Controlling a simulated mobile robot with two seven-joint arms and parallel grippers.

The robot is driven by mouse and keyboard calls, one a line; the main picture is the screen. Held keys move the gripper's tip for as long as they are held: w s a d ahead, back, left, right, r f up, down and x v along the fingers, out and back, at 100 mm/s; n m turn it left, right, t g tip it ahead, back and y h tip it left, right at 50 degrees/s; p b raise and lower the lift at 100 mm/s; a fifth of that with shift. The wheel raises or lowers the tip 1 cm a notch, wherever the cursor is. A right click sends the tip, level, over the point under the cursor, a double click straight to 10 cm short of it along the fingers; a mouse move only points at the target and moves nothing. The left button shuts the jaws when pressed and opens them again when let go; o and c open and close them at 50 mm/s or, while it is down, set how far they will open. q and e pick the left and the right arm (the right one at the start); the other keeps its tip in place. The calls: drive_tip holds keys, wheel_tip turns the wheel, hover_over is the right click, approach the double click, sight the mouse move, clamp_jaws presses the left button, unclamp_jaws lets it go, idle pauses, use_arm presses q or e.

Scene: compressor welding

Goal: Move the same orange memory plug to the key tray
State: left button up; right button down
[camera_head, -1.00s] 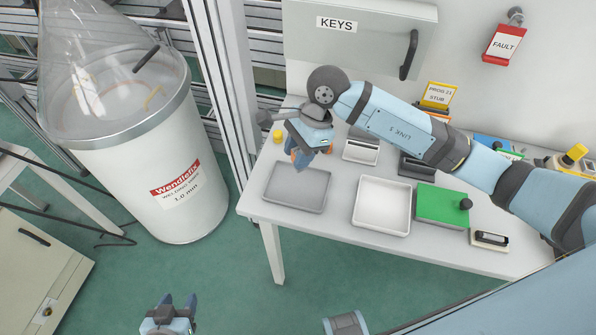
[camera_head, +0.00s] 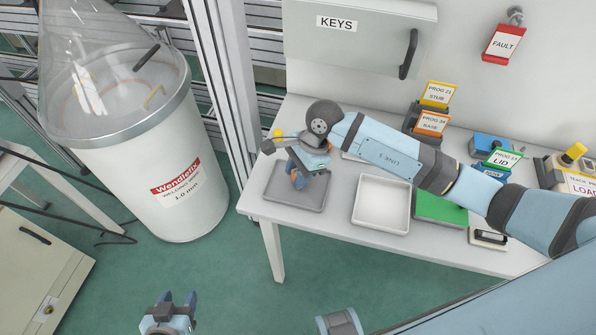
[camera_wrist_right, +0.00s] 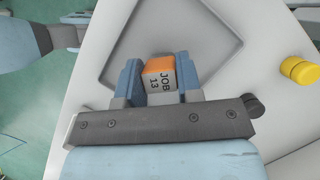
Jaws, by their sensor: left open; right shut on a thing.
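The orange memory plug (camera_wrist_right: 159,67) has an orange face and a pale side marked "JOB 13". In the right wrist view it sits between the two blue fingers of my right gripper (camera_wrist_right: 160,78), which is shut on it. In the head view my right gripper (camera_head: 298,180) is over the shallow grey tray (camera_head: 312,201) at the table's left end. The tray also fills much of the wrist view (camera_wrist_right: 213,25). No label shows on this tray, and the gap between plug and tray floor is hard to judge. My left gripper (camera_head: 168,304) is open and empty, over the floor.
A white tray (camera_head: 381,205) and a green pad (camera_head: 440,209) lie to the right. A small yellow object (camera_wrist_right: 300,70) stands beside the grey tray. The cabinet marked KEYS (camera_head: 355,35) is behind. Orange and yellow program plugs (camera_head: 433,122) stand at the back.

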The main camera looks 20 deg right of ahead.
drive_tip(key=c, duration=0.8)
unclamp_jaws()
use_arm(q)
drive_tip(key=shift+f, duration=0.2)
use_arm(e)
drive_tip(key=shift+r+p, duration=0.3)
drive_tip(key=shift+p, duration=0.2)
use_arm(q)
drive_tip(key=shift+f+b, duration=0.35)
drive_tip(key=shift+b, duration=0.65)
use_arm(e)
drive_tip(key=shift+v, duration=5.9)
use_arm(q)
drive_tip(key=shift+f, duration=0.1)
use_arm(e)
drive_tip(key=shift+f, duration=0.1)
